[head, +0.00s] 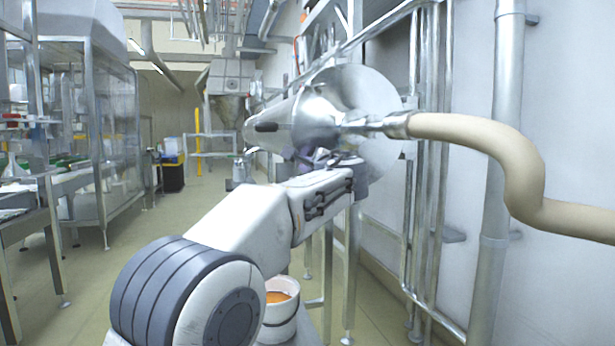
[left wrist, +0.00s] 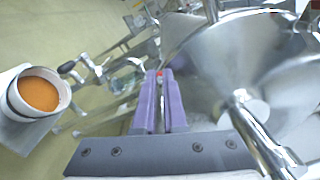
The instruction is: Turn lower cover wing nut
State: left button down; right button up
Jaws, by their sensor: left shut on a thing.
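My left gripper (left wrist: 160,80) has its two purple fingers close together. The fingers lie beside the large shiny steel cone (left wrist: 225,65) of the machine. In the head view my left gripper (head: 313,160) is just below the machine's steel body (head: 318,120), and the nut is hidden there. My right gripper is in neither view.
A beige hose (head: 480,135) joins the machine from the right. A white bucket of orange stuff (head: 280,300) stands low, and shows in the left wrist view (left wrist: 38,95). Steel pipes (head: 425,200) line the right wall. The aisle floor (head: 170,225) is clear at left.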

pick_arm(q)
jog(key=n+b, duration=0.1)
jog(key=n, duration=0.1)
jog(key=f+n+b, duration=0.1)
jog(key=n+b, duration=0.1)
jog(key=n, duration=0.1)
jog(key=shift+f+b, duration=0.15)
jog(key=shift+b, duration=0.15)
jog(key=shift+n, duration=0.3)
jog(key=c, duration=1)
grip_release()
jog(key=b+v, duration=0.1)
jog(key=v, duration=0.9)
jog(key=shift+s, duration=0.3)
